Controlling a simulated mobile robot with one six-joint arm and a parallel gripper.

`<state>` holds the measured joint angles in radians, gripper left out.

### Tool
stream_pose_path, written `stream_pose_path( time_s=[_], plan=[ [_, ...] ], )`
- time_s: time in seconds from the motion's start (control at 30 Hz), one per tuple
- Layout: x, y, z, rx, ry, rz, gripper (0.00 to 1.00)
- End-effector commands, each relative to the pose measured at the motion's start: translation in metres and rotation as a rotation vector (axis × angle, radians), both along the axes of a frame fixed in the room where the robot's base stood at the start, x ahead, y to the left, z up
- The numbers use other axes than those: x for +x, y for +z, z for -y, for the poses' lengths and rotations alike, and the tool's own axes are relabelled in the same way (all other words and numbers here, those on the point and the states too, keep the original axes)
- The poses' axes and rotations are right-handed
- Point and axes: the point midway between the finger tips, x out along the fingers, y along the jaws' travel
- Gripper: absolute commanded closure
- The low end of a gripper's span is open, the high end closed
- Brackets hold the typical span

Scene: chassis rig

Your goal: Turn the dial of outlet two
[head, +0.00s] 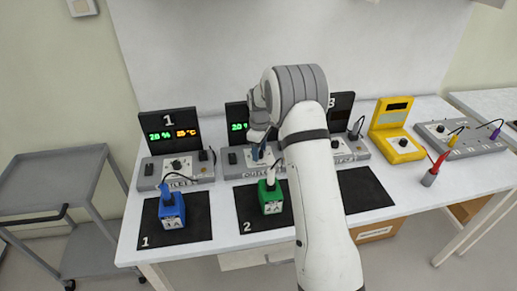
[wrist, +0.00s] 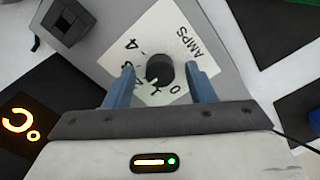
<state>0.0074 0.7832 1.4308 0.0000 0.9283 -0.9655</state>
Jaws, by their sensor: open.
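The outlet two box (head: 236,169) is grey and stands behind mat 2, partly hidden by my arm. Its dial is hidden behind my gripper (head: 259,150) in the head view. In the wrist view a round black dial (wrist: 159,68) sits on a white plate (wrist: 130,32) marked AMPS, with digits including 0 and 4. Its pale pointer mark is at the lower edge, near the 0. My gripper (wrist: 160,76) is open, with one blue finger on each side of the dial. A gap shows at each side, and contact cannot be made out.
A green plug block (head: 270,197) stands on mat 2 in front, with a cable. A blue block (head: 172,209) stands on mat 1. The outlet one box (head: 178,170) is at left; a yellow meter (head: 396,131) and a grey power strip (head: 462,139) are at right.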

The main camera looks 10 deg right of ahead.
Motion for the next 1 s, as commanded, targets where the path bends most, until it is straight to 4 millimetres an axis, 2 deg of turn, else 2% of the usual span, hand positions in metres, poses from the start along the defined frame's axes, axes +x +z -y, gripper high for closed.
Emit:
stream_pose_path(
  time_s=[0.17, 0.7, 0.73, 1.0],
  plan=[
    [0.0, 0.0001, -0.0004, 0.0, 0.0, 0.0, 0.5],
    [0.0003, 0.0006, -0.0009, 0.0, 0.001, 0.001, 0.94],
    [0.0003, 0.0007, -0.0051, 0.0, 0.003, 0.001, 0.94],
    [0.0005, 0.0002, -0.0019, 0.001, -0.034, 0.002, 0.94]
  ],
)
